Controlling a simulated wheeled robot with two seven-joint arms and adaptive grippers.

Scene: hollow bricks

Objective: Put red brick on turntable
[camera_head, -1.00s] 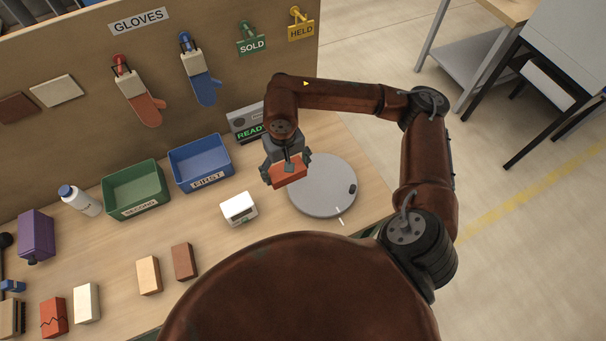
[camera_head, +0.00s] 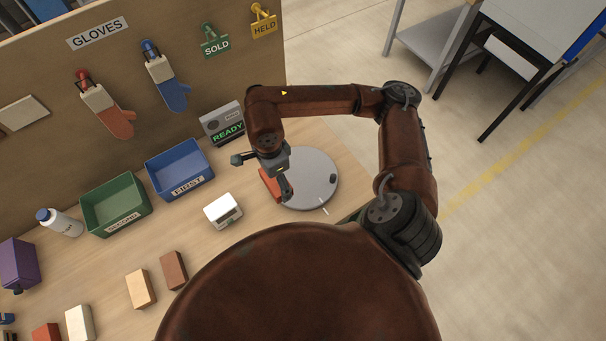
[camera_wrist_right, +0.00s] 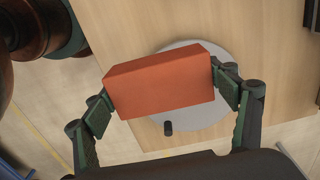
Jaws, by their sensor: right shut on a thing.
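The red brick (camera_wrist_right: 160,82) is held between the two fingers of my right gripper (camera_wrist_right: 163,90) in the right wrist view. In the head view the brick (camera_head: 269,185) shows partly, with my right gripper (camera_head: 270,178) shut on it. The grey round turntable (camera_head: 312,184) lies on the table with a dark knob near its right edge. The brick is above the table at the turntable's left edge; in the wrist view the turntable (camera_wrist_right: 185,115) shows behind and below it. My left gripper is not in view.
A white device (camera_head: 222,210) stands left of the turntable. A blue bin (camera_head: 181,184) and a green bin (camera_head: 105,222) stand further left. A READY display box (camera_head: 222,122) is behind. Several other bricks, including a brown one (camera_head: 173,270), lie at the front left.

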